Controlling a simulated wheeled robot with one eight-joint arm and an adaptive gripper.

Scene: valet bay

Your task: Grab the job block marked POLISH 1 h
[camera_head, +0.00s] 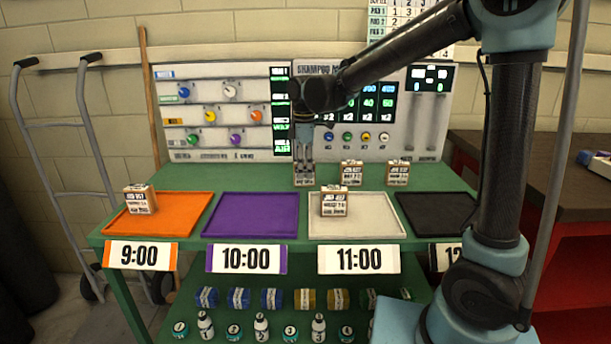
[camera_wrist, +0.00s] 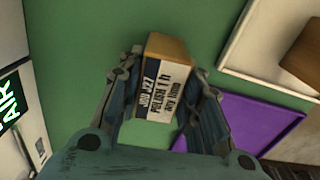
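The job block marked POLISH 1 h (camera_wrist: 158,95) is a small tan block with a black-and-white label. In the wrist view it lies between the two fingers of my gripper (camera_wrist: 165,65), one finger along each side. The fingertips are close to its sides; whether they press on it I cannot tell. In the head view my gripper (camera_head: 303,172) points straight down at the green table top, behind the gap between the purple and cream trays. There the fingers largely hide the block.
One block (camera_head: 140,199) lies in the orange tray (camera_head: 180,228), another (camera_head: 334,203) in the cream tray (camera_head: 385,228). The purple tray (camera_head: 250,215) and black tray (camera_head: 437,212) look empty. A control panel (camera_head: 235,90) stands behind.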

